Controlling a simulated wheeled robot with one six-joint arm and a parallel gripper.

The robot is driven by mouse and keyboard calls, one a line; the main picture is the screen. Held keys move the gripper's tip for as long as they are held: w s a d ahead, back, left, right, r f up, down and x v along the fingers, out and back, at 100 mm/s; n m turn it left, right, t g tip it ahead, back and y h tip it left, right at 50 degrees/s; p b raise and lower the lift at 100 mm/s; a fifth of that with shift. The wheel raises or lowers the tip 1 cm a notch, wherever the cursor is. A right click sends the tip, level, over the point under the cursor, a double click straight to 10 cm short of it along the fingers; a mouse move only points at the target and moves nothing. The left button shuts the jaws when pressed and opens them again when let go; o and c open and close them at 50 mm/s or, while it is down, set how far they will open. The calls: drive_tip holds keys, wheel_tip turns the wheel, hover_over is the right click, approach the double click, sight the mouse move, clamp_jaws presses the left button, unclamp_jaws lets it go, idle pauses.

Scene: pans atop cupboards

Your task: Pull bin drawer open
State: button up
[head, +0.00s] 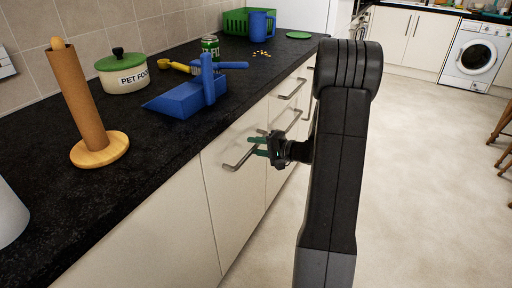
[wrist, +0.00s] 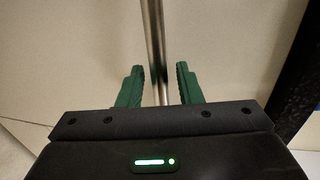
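The cream drawer front (head: 226,202) under the black counter carries a metal bar handle (head: 239,161). My gripper (head: 257,146) is at this handle, with its green fingers pointing at the cupboard front. In the wrist view the handle (wrist: 155,50) runs between the two green fingers of my gripper (wrist: 158,85). The fingers stand apart with a gap on each side of the bar, so the gripper is open around the handle and not clamped on it. The drawer front looks flush with its neighbours. My arm hides part of the fronts to the right.
More cream fronts with bar handles (head: 292,88) continue along the counter. On the black counter (head: 75,212) stand a paper towel holder (head: 82,110), a pet food pot (head: 123,74), a blue dustpan (head: 185,99) and a green crate (head: 236,22).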

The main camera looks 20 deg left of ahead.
drive_tip(key=shift+a, duration=0.1)
clamp_jaws()
